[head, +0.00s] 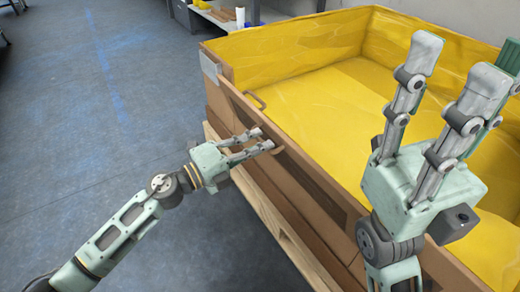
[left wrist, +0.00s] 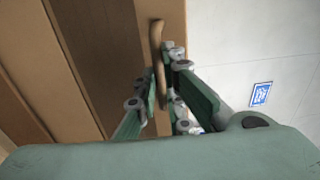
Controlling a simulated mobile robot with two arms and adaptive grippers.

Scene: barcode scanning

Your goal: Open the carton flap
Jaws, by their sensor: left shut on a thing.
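The carton (head: 285,52) is a large brown box with a yellow lining and an open top. It fills the right of the head view. Its brown flap (head: 312,176) lies along the left side, and I cannot tell how far it is folded. My left gripper (head: 264,140) is at this side, shut on a curved brown handle (left wrist: 157,50) on the flap. The fingers partly hide the handle in the left wrist view. My right gripper (head: 456,65) is raised over the carton, fingers apart and empty.
The carton stands on a wooden pallet (head: 262,207). Another brown handle (head: 256,98) shows on the carton's side. A shelf (head: 213,17) with items stands at the back. The grey floor (head: 80,110) to the left is clear.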

